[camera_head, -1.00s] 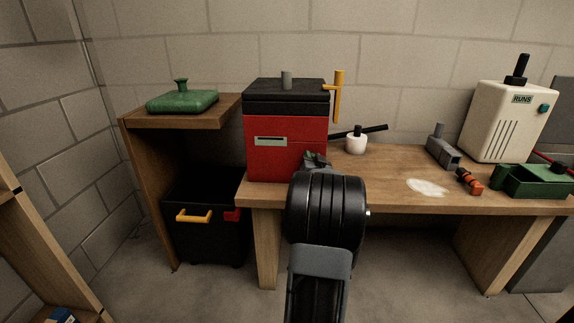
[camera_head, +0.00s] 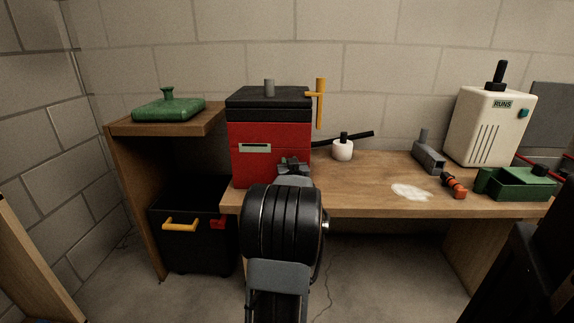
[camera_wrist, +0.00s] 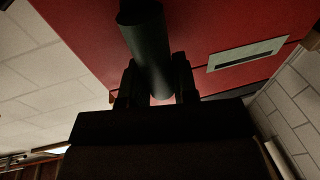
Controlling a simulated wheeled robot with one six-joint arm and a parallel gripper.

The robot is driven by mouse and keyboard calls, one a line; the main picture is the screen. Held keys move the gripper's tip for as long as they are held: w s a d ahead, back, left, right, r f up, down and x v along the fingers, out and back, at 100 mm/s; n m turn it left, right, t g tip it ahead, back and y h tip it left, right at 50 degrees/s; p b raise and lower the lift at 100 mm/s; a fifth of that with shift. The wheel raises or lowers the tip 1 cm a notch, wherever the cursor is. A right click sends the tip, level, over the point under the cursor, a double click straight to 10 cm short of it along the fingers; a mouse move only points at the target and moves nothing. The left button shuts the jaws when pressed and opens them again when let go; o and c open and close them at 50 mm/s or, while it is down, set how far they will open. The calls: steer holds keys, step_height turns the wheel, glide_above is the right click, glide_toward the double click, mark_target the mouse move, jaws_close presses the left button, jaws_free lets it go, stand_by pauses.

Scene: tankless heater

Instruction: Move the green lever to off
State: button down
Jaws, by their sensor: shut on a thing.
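The red heater box (camera_head: 265,165) with a black top stands at the left end of the bench. The green lever (camera_wrist: 147,35) shows in the wrist view as a dark green rod in front of the red face. My gripper (camera_wrist: 156,82) is shut on it, one finger on each side. In the head view my gripper (camera_head: 293,166) is at the lower right of the red face, and my arm hides the lever there.
A yellow handle (camera_head: 320,105) stands at the box's right side. A white pot (camera_head: 342,151), a grey tool (camera_head: 428,157), a green tray (camera_head: 515,186) and a white machine (camera_head: 492,125) are to the right. A green lidded thing (camera_head: 168,107) sits on the left shelf.

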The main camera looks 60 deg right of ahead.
steer(key=c, duration=0.9)
jaws_free()
steer(key=p+v, duration=0.3)
steer(key=v, duration=1)
steer(key=shift+s+a, duration=0.2)
steer(key=shift+a, duration=0.1)
